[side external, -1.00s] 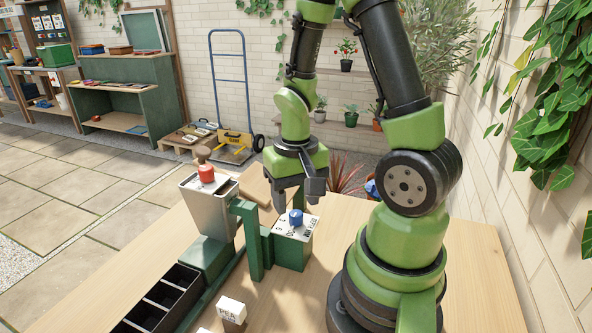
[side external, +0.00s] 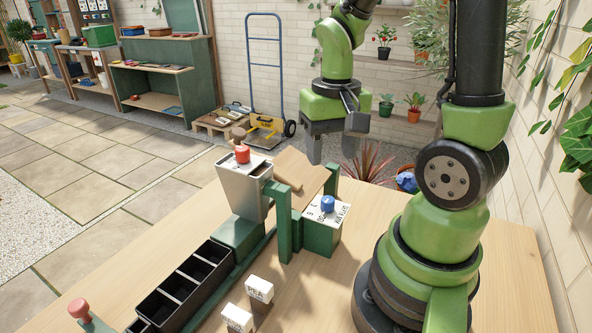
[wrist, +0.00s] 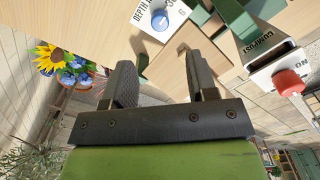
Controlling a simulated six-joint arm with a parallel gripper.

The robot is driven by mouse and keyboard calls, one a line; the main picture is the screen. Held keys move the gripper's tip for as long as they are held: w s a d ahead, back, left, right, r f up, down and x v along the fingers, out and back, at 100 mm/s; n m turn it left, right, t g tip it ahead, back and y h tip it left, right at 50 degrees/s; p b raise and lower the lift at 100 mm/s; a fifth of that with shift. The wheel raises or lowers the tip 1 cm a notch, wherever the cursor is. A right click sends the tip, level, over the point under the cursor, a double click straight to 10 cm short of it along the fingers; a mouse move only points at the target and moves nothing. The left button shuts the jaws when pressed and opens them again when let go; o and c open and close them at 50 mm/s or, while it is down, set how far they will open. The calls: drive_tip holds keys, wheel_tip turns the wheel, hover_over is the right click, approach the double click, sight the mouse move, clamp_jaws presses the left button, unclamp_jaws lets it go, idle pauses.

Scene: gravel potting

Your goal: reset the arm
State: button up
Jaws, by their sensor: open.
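My gripper (side external: 334,148) hangs empty in the air above and behind the green box (side external: 321,236) with the blue knob (side external: 328,204). Its two dark jaws are apart with nothing between them. The jaws also show apart in the wrist view (wrist: 158,62), with the blue knob (wrist: 159,20) beyond their tips. My gripper is clear of the knob and of the box's white printed top.
A grey hopper (side external: 241,192) with a red knob (side external: 242,153) stands left of the box. A black compartment tray (side external: 187,285) lies before it. White labelled blocks (side external: 260,289) sit nearby. A tilted wooden board (side external: 300,170) is behind the green frame. The right tabletop is clear.

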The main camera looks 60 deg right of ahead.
drive_tip(key=s+a+r+n+t+y, duration=0.2)
drive_tip(key=s+a+r+n+t, duration=0.1)
drive_tip(key=a+r+t, duration=0.4)
drive_tip(key=a+r+n, duration=0.1)
drive_tip(key=a+r, duration=0.2)
drive_tip(key=r, duration=0.1)
drive_tip(key=shift+r+n, duration=0.4)
drive_tip(key=shift+s, duration=0.1)
drive_tip(key=shift+c, duration=0.2)
idle(0.8)
